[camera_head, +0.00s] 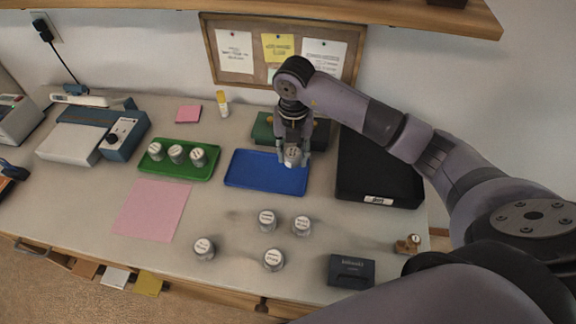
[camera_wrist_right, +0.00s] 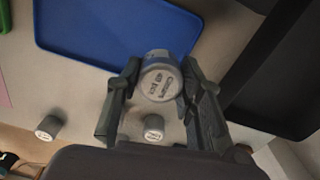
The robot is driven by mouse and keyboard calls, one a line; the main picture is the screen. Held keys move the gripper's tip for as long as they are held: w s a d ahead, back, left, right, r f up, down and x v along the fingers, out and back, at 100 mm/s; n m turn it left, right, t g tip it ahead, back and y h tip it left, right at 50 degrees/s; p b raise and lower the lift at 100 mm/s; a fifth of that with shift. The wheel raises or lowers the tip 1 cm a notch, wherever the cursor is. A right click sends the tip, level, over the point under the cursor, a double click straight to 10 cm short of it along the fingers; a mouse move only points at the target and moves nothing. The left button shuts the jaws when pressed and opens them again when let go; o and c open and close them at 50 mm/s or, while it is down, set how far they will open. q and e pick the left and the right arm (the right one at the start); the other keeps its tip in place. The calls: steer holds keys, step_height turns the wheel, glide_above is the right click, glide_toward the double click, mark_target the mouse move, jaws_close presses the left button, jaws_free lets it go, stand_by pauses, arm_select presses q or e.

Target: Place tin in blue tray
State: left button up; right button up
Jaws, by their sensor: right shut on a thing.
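My right gripper (camera_head: 293,157) is shut on a small round tin (camera_head: 292,155) with a pale, printed lid. It holds the tin at the right end of the blue tray (camera_head: 250,171); the head view does not show clearly how high. In the right wrist view the tin (camera_wrist_right: 160,80) sits between the two fingers, overlapping the tray's edge, with the blue tray (camera_wrist_right: 100,28) behind it. The tray's visible surface is bare. Several similar tins stand on the table in front, such as one tin (camera_head: 267,220) and another tin (camera_head: 204,248). My left gripper is not in view.
A green tray (camera_head: 180,172) holding 3 tins lies left of the blue tray. A black tray (camera_head: 375,185) is close on the right. A green box (camera_head: 262,130) stands behind. A pink sheet (camera_head: 152,210) and a dark box (camera_head: 351,271) lie nearer the front.

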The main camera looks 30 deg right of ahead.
mark_target(292, 176)
steer(key=shift+f, duration=0.95)
steer(key=shift+f+p, duration=0.35)
steer(key=shift+f, duration=1.6)
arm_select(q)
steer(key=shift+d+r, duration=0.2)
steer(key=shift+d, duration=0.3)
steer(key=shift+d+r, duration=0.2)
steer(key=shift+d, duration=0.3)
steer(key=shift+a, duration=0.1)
arm_select(e)
steer(key=shift+f, duration=0.15)
steer(key=o, duration=1.2)
steer(key=shift+c, duration=0.2)
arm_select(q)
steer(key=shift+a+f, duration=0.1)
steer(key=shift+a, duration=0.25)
